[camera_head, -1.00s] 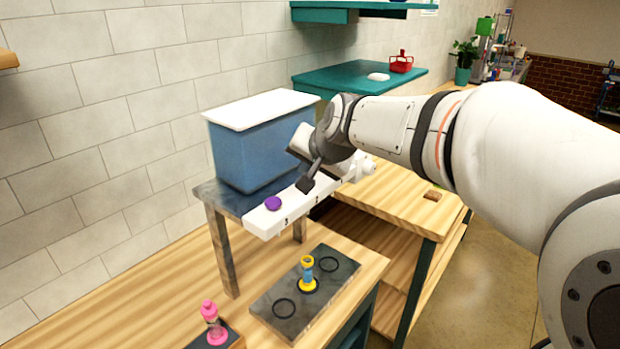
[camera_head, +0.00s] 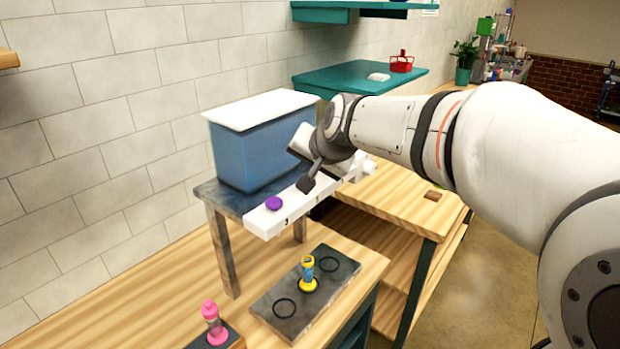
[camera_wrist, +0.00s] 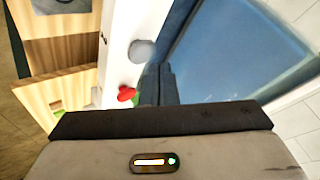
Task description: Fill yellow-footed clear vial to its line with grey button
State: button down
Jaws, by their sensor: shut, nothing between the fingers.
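The yellow-footed vial (camera_head: 308,286) stands upright in the middle ring of a dark slab; yellow and blue show in its body, but its line and level are too small to read. The white dispenser bar (camera_head: 262,222) carries a purple button (camera_head: 273,203) at its near end. In the wrist view, the grey button (camera_wrist: 142,50) is on the bar, with a red button (camera_wrist: 127,94) closer to me. My gripper (camera_head: 307,184) is shut and empty, pointing down at the bar. Its fingertips (camera_wrist: 155,72) are beside the grey button; I cannot tell if they touch.
A blue tank (camera_head: 250,155) with a white lid stands behind the bar on a grey stand. A pink-footed vial (camera_head: 214,325) stands at the front left. The slab (camera_head: 270,305) has empty rings either side of the yellow-footed vial.

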jog(key=shift+f, duration=0.2)
jog(key=shift+f+b, duration=0.3)
jog(key=shift+b, duration=0.25)
jog(key=shift+f+b, duration=0.55)
jog(key=shift+f, duration=0.05)
dwell(0.4)
jog(key=shift+r, duration=0.1)
jog(key=shift+r+p, duration=0.7)
jog(key=shift+r, duration=0.3)
notch_tip(320, 180, up, 5)
jog(key=p, duration=0.3)
jog(key=shift+p, duration=0.3)
dwell(1.2)
